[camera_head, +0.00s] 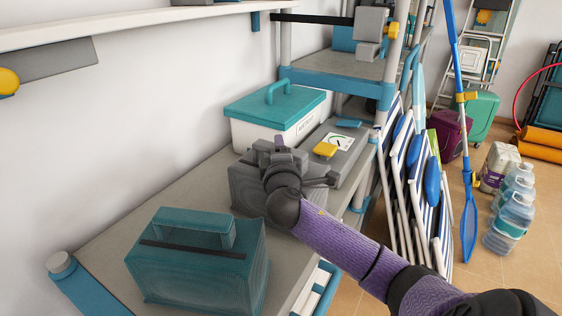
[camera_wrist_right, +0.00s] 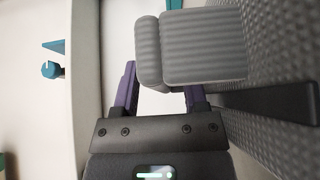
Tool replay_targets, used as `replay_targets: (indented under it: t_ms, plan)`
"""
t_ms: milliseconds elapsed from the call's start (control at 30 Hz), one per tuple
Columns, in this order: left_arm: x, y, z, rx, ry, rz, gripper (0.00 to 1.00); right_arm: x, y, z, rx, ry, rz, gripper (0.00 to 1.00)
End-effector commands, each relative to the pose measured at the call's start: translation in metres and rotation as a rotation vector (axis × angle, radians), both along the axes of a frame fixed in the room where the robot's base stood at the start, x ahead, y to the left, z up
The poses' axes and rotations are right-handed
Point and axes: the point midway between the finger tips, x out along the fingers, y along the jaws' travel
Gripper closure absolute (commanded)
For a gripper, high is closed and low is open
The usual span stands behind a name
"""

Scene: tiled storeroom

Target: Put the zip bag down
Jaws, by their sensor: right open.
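A grey ribbed zip bag (camera_head: 245,192) rests on the grey shelf (camera_head: 105,240), partly hidden behind my right gripper. A teal zip bag (camera_head: 190,268) of the same kind, with a top handle and dark zip strip, stands nearer on the same shelf. My right gripper (camera_head: 277,150) is over the grey bag and open. In the right wrist view, the grey bag's padded handle (camera_wrist_right: 205,45) lies at the two purple fingers (camera_wrist_right: 160,88), with part of it between them. I cannot tell whether they touch it. My left gripper is not in view.
Behind are a white box with teal lid (camera_head: 275,107) and a grey case (camera_head: 350,150) bearing a yellow item (camera_head: 325,150). Folded chairs (camera_head: 405,180) lean at the shelf's right. Bottles (camera_head: 510,225) stand on the floor. Bare shelf shows between the bags.

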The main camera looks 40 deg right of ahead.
Motion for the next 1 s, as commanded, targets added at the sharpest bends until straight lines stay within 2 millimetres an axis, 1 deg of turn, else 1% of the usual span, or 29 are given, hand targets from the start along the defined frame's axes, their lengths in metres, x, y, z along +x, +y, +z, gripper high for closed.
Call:
replay_targets:
  t_ms: [100,300,400,500,633,1000]
  plan:
    - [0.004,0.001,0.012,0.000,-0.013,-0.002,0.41,-0.021,0.017,0.005,0.002,-0.001,0.003,0.44]
    - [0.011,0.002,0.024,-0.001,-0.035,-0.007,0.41,-0.058,0.048,0.004,0.003,-0.001,0.003,0.44]
    - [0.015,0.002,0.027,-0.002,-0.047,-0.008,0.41,-0.072,0.059,0.003,0.002,-0.002,0.001,0.44]
    - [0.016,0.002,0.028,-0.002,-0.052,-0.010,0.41,-0.081,0.067,0.002,0.001,-0.002,0.000,0.44]
    - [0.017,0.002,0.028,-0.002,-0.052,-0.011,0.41,-0.086,0.070,0.002,0.002,-0.003,-0.001,0.44]
    - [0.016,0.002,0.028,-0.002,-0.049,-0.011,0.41,-0.086,0.070,0.001,0.000,-0.003,-0.001,0.44]
